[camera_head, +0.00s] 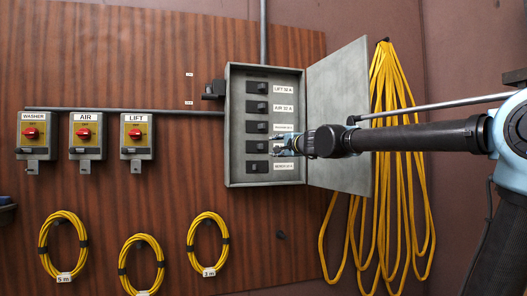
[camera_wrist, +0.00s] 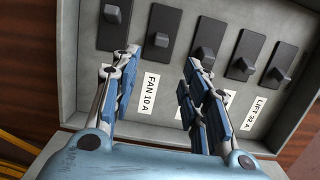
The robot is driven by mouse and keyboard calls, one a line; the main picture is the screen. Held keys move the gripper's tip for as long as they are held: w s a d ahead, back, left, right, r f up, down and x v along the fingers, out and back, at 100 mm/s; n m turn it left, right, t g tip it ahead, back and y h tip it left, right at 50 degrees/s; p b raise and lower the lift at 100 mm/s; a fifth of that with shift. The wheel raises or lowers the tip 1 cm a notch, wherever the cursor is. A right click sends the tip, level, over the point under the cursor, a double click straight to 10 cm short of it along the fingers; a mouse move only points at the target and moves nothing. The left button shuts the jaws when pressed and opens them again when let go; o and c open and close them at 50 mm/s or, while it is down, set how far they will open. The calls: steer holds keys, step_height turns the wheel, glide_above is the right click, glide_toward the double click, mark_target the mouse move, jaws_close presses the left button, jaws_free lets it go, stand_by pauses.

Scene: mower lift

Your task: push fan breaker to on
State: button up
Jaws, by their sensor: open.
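The fan breaker is a dark switch with a small lever, fourth from the top in the grey breaker box (camera_head: 237,100). In the wrist view the fan breaker (camera_wrist: 163,30) sits beside its white label (camera_wrist: 150,92) reading FAN 10 A. My gripper (camera_wrist: 162,58) is open and empty, with a finger on either side of the fan breaker's lever end. In the head view my gripper (camera_head: 272,144) reaches into the box from the right and hides the fan label. I cannot tell whether the fingers touch the panel, or whether the breaker is on or off.
Other breakers flank it, including the lift breaker (camera_wrist: 277,62). The box door (camera_head: 341,120) stands open behind my arm. Yellow hoses (camera_head: 398,170) hang to the right. Washer (camera_head: 33,135), air and lift switches and several cable coils are at the left.

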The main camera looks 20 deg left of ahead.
mark_target(262, 147)
steer(key=x, duration=1.3)
steer(key=shift+w+a, duration=0.1)
steer(key=shift+a, duration=0.05)
jaws_close()
